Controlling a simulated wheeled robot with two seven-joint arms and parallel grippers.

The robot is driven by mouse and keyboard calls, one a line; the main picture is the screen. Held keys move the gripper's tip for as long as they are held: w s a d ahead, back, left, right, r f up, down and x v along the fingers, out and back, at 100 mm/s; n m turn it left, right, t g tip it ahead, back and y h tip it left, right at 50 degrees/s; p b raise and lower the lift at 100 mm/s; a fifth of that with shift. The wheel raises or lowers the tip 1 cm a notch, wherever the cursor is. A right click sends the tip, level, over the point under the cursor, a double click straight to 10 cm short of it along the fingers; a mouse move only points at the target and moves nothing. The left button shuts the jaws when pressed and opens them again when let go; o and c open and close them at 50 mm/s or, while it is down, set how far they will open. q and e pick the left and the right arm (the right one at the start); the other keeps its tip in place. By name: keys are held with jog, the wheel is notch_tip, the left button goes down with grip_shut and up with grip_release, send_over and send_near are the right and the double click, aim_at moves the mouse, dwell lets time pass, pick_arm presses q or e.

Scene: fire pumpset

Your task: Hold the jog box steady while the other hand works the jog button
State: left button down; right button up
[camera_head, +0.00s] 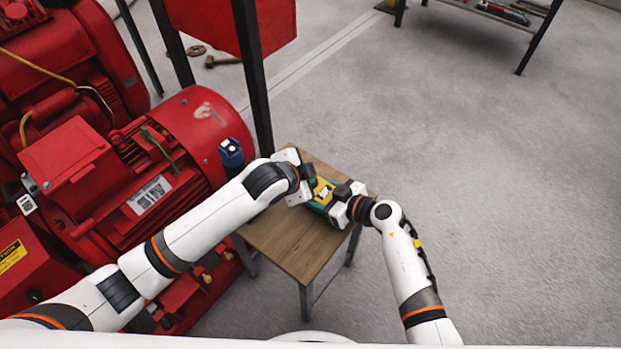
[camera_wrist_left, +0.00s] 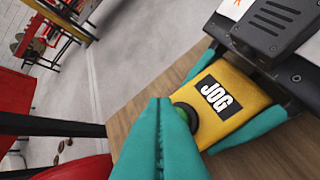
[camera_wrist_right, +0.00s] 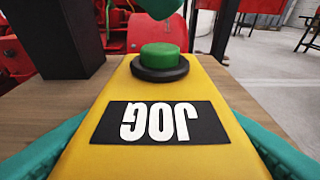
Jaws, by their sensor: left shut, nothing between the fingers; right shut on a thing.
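The yellow jog box (camera_head: 323,190) sits over the small wooden table, with a black JOG label. Its green jog button (camera_wrist_right: 160,57) stands in a black collar at the far end in the right wrist view. My right gripper (camera_head: 335,205) is shut on the box, its teal fingers along both sides. My left gripper (camera_head: 310,187) is shut and empty at the button end. In the left wrist view its teal fingertips (camera_wrist_left: 165,105) overlap the button (camera_wrist_left: 185,113) and hide part of it. In the right wrist view a teal fingertip (camera_wrist_right: 160,5) shows just above the button, apart from it.
The wooden table (camera_head: 285,245) has bare top to the left and front of the box. A red motor (camera_head: 140,170) stands close on the left, and a dark post (camera_head: 255,80) rises behind the table. The grey floor (camera_head: 480,180) on the right is clear.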

pick_arm(q)
jog(key=shift+f, duration=0.1)
dwell(0.6)
jog(key=shift+f, duration=0.35)
jog(key=shift+f, duration=0.55)
dwell(1.6)
jog(key=shift+r, duration=0.1)
dwell(2.7)
jog(key=shift+r, duration=0.9)
notch_tip(320, 180, up, 5)
dwell(0.6)
